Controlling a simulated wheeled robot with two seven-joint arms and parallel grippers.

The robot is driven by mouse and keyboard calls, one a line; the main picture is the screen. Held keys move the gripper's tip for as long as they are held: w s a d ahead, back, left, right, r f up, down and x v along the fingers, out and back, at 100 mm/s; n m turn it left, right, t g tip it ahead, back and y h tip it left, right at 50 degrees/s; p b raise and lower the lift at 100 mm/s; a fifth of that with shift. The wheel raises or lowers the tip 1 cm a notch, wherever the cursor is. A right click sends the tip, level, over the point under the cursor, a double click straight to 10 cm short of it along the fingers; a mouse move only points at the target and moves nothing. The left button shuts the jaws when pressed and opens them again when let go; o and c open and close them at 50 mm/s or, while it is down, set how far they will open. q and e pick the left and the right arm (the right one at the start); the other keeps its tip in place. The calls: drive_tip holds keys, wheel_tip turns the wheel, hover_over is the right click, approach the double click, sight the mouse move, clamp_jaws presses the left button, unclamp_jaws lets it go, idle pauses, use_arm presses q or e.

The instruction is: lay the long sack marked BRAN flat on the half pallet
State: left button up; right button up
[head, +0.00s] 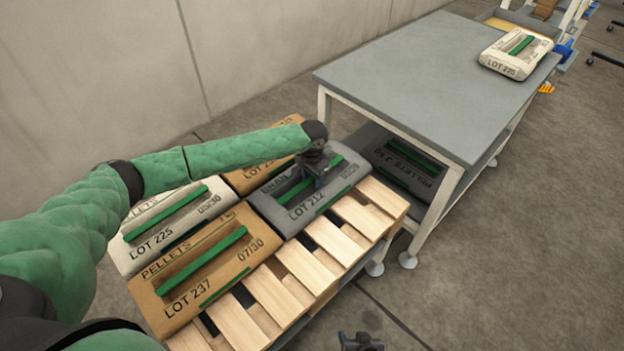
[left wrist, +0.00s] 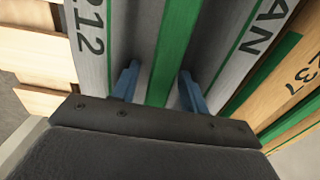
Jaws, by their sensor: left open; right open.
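The grey sack marked BRAN (head: 340,185), LOT 212, lies flat on the wooden half pallet (head: 300,265), at the right end of the group of sacks. It has a green strap along its middle. My left gripper (head: 318,180) is over the sack at the strap. In the left wrist view, the blue fingers of this gripper (left wrist: 158,88) are open, with the green strap (left wrist: 176,50) running between them. Whether they touch the sack is unclear. My right gripper (head: 362,342) is open, low at the bottom edge of the head view, away from the sack.
Brown (head: 205,265) and white (head: 175,225) PELLETS sacks and another brown sack (head: 260,175) share the pallet. Bare slats run along its front. A grey table (head: 420,80) stands behind right, with a white sack (head: 515,52) on top and a dark PELLETS sack (head: 400,165) below.

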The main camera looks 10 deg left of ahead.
sight(312, 178)
use_arm(q)
wheel_tip(312, 178, up, 12)
use_arm(e)
drive_tip(key=shift+s+f, duration=0.15)
drive_tip(key=shift+f, duration=0.2)
idle(0.5)
